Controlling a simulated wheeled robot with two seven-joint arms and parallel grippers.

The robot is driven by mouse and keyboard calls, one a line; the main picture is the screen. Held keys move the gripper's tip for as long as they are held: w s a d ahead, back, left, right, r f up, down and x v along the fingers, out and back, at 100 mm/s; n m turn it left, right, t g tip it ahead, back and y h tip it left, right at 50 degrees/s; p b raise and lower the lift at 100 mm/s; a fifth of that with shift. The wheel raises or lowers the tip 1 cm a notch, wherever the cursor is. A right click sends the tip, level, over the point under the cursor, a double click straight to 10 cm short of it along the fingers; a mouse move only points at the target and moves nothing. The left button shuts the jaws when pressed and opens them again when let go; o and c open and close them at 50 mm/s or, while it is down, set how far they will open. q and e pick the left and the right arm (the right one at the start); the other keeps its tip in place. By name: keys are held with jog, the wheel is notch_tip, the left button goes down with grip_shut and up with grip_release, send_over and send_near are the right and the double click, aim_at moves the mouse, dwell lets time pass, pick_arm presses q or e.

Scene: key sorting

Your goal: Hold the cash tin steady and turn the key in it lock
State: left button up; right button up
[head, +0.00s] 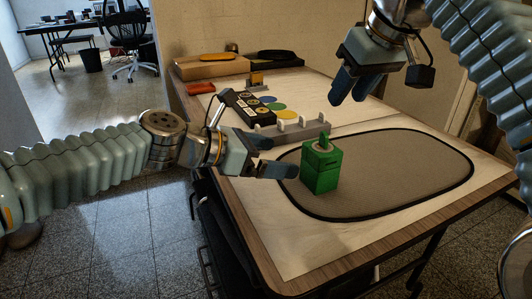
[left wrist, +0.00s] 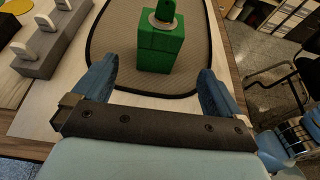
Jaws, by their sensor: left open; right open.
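The green cash tin (head: 321,170) stands upright on the grey mat, near its left end. A green key (head: 324,143) stands up from a pale round lock on its top; the tin (left wrist: 168,50) and key (left wrist: 166,10) also show in the left wrist view. My left gripper (head: 288,157) is open just left of the tin. In the left wrist view its blue fingers (left wrist: 158,82) are spread, with the tin ahead between them and apart from both. My right gripper (head: 348,92) is open and empty, raised above the table, behind and to the right of the tin.
The grey mat (head: 400,170) has a black rim and is bare right of the tin. A grey rack with white pegs (head: 290,131) stands behind the tin, by coloured discs (head: 272,107) and a black panel (head: 243,108). Boxes (head: 212,66) sit at the far end.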

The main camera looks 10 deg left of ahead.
aim_at(321, 162)
pick_arm(q)
jog(key=x, duration=1.2)
jog(key=shift+w+d+f, duration=0.2)
jog(key=shift+w+d, duration=0.05)
jog(key=shift+w, duration=0.05)
jog(key=shift+c, duration=0.5)
jog(key=c, duration=1)
jog(key=shift+o, duration=0.2)
pick_arm(e)
jog(key=shift+c, duration=0.3)
